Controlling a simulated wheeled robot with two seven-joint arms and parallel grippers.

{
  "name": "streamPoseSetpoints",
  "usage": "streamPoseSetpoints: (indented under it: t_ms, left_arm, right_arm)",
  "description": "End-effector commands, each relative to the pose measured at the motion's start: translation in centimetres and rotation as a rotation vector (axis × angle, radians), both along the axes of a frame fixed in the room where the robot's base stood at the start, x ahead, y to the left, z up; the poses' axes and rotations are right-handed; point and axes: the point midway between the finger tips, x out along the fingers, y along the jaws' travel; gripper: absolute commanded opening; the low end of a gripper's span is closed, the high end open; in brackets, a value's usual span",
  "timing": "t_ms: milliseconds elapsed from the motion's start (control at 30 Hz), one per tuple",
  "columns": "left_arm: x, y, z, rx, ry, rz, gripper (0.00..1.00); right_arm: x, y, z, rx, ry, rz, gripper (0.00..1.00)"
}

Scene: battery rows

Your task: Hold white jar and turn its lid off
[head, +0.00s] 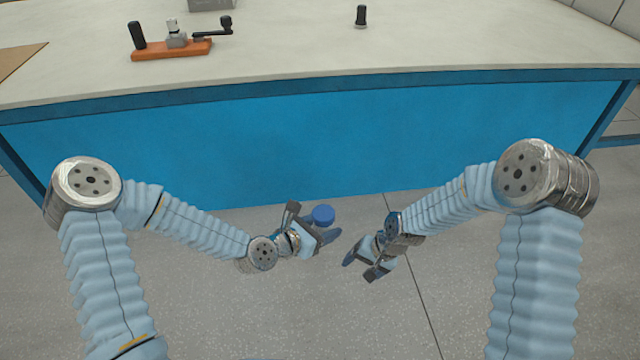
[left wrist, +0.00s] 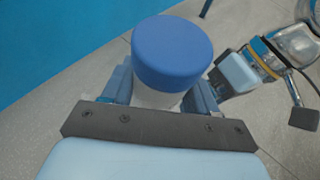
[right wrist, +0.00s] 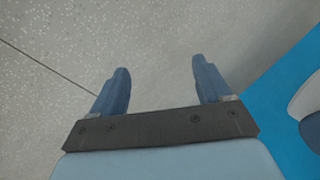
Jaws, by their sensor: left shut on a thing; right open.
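The white jar (left wrist: 155,97) with its round blue lid (left wrist: 172,52) is between the fingers of my left gripper (left wrist: 160,92), which is shut on the jar body below the lid. In the head view the blue lid (head: 323,215) shows on top, and the gripper hides most of the jar. The lid sits on the jar. My right gripper (head: 357,263) is open and empty, to the right of the jar and apart from it. In the right wrist view its two fingers (right wrist: 160,88) stand apart with only floor between them.
A table with a pale top (head: 300,60) and a blue front (head: 300,140) stands ahead of both grippers. On it are an orange base with a crank handle (head: 172,50), a small black-knobbed thing (head: 361,17) and a grey box (head: 211,4). Open floor lies below the grippers.

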Motion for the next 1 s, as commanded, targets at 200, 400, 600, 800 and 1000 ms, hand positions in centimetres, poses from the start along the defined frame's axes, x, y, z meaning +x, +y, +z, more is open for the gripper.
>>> streamPoseSetpoints:
  t_ms: [200,400,600,800,1000]
  left_arm:
    - [0.0,0.0,0.0,0.0,0.0,0.001,0.0]
    - [0.0,0.0,0.0,0.0,0.0,0.001,0.0]
    - [0.0,0.0,0.0,0.0,0.0,0.001,0.0]
    - [0.0,0.0,0.0,0.0,0.0,0.001,0.0]
    - [0.0,0.0,0.0,0.0,0.0,0.001,0.0]
  right_arm:
    - [8.0,3.3,9.8,-0.044,-0.002,-0.086,0.78]
    - [9.5,7.3,19.2,-0.128,0.045,-0.175,0.78]
    - [6.1,10.6,24.1,-0.275,0.109,-0.256,0.78]
    - [4.6,11.4,25.1,-0.346,0.122,-0.301,0.78]
    - [4.5,11.4,22.1,-0.349,0.124,-0.302,0.78]
